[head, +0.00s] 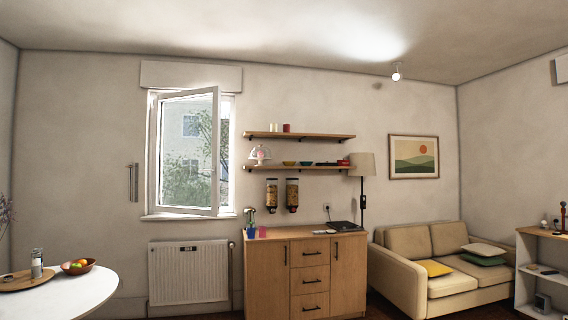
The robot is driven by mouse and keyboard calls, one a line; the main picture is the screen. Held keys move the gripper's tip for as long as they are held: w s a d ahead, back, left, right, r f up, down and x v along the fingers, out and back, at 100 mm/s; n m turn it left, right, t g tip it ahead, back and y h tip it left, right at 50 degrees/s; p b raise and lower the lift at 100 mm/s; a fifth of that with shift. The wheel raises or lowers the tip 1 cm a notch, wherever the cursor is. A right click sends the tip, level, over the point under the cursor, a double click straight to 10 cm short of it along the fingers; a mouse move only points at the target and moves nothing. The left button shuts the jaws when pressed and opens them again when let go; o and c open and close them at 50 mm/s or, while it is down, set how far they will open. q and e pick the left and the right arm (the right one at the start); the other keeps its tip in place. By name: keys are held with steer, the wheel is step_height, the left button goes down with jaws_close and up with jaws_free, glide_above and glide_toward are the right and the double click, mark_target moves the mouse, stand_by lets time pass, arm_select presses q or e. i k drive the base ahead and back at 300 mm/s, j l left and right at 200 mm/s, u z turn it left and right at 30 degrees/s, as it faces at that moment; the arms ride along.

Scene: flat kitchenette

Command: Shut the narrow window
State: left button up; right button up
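The narrow window (217,150) is in the wall at the left of the head view. Its white-framed sash stands open, swung into the room, with its free edge to the right and its left side at the frame. The white window frame (150,155) and sill (188,216) show around it. I cannot make out a handle on the sash. Neither of my grippers is in view.
A radiator (188,272) is below the window. A wooden cabinet (308,275) stands to its right, under two wall shelves (300,167). A round white table (75,292) is at the front left, and a beige sofa (410,280) at the right.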

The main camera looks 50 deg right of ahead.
mark_target(156, 204)
steer(key=z, duration=1)
steer(key=i+l+z, duration=0.25)
steer(key=i, duration=0.95)
steer(key=i+l+z, duration=0.3)
steer(key=i, duration=0.95)
steer(key=i+j+u, duration=0.1)
steer(key=i+u, duration=0.2)
steer(key=i, duration=0.35)
steer(key=i+u, duration=0.3)
steer(key=i, duration=0.3)
steer(key=i+l+u, duration=0.3)
steer(key=i, duration=0.3)
steer(key=i+j, duration=0.05)
steer(key=j, duration=0.05)
